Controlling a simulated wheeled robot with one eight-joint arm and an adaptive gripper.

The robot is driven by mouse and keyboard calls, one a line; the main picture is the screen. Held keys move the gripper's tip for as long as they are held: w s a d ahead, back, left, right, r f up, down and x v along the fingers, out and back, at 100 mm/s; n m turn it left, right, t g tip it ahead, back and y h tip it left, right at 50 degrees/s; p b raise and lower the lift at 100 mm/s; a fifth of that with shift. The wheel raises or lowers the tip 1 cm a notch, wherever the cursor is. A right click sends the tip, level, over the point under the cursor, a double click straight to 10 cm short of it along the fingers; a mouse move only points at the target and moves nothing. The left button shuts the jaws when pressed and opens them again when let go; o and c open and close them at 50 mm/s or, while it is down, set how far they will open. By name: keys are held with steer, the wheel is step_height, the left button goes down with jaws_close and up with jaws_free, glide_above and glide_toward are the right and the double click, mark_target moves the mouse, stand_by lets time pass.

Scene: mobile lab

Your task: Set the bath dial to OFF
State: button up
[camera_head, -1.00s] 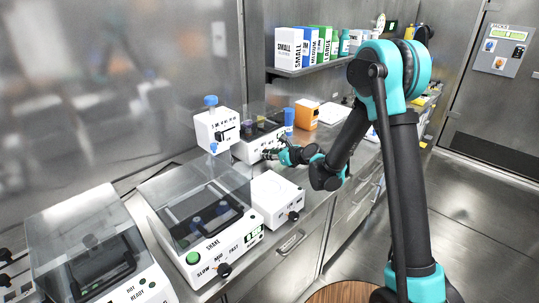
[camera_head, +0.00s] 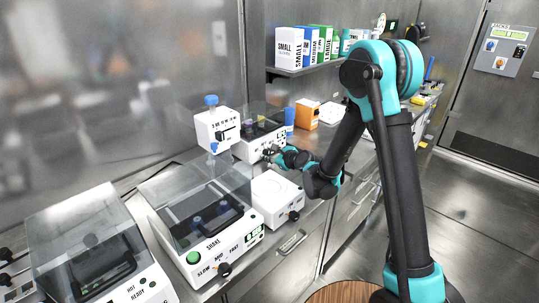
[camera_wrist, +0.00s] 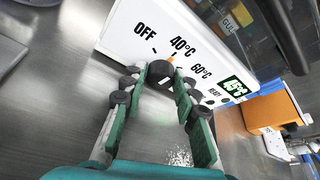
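The bath (camera_head: 262,137) is a white box with a clear-lidded top on the bench, and it holds several coloured items. Its front panel (camera_wrist: 125,33) fills the upper middle of the wrist view, marked OFF, 40°C and 60°C, with a green display at the right. The black bath dial (camera_wrist: 160,72) sits below these labels. In the head view my gripper (camera_head: 271,154) is at the bath's front.
A white box with a black knob (camera_head: 277,198) stands nearer on the bench, below my forearm. The shaker (camera_head: 212,241) is at its left. An orange box (camera_head: 307,115) stands beyond the bath, and a shelf (camera_head: 300,70) with several boxes hangs above.

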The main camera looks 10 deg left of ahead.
steer(key=o, duration=0.3)
steer(key=shift+o, duration=0.2)
steer(key=v, duration=1.2)
